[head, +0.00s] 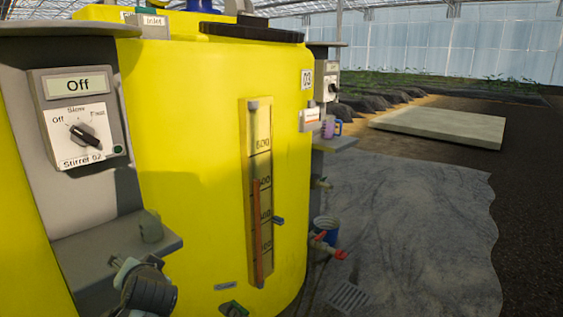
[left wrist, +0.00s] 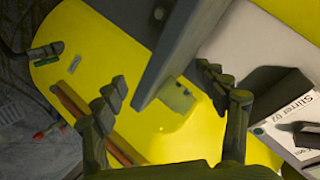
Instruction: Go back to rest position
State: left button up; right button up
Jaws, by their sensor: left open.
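My left gripper (head: 140,280) is low at the left of the head view, in front of the grey shelf below the Stirrer 02 control box (head: 78,120). In the left wrist view its two dark fingers (left wrist: 165,92) are spread apart, with nothing held between them. The grey shelf edge (left wrist: 170,55) shows beyond the fingers; I cannot tell how far off it is. The box's display reads "Off", and its black knob (head: 85,135) is clear of the gripper. The box also shows at the right of the left wrist view (left wrist: 290,135). My right gripper is not in view.
A large yellow tank (head: 200,150) with a level gauge (head: 260,190) fills the middle. A small grey-green piece (head: 150,227) is at the shelf (head: 110,255). Open grey floor (head: 420,230) lies beyond.

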pick_arm(q)
jog(key=s+d+f+g+h, duration=0.1)
jog(key=s+f, duration=0.5)
jog(key=f, duration=0.2)
jog(key=s+d+f+g+h+p, duration=0.1)
jog(key=s+f+g+h, duration=0.1)
jog(key=s+f, duration=0.3)
notch_tip(320, 180, down, 4)
jog(key=shift+s+f, duration=0.1)
jog(key=shift+s, duration=0.3)
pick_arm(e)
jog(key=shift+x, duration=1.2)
pick_arm(q)
jog(key=s+d+f+g+h, duration=0.1)
jog(key=s+f, duration=0.2)
jog(key=s, duration=0.2)
jog(key=s+f+g+h, duration=0.1)
jog(key=s+f, duration=0.3)
jog(key=s, duration=0.1)
jog(key=s+d+f+g+h+p, duration=0.1)
jog(key=s+f+g, duration=0.1)
jog(key=s, duration=0.4)
jog(key=shift+s+d+f, duration=0.1)
jog(key=shift+d+f, duration=0.2)
jog(key=shift+f, duration=0.55)
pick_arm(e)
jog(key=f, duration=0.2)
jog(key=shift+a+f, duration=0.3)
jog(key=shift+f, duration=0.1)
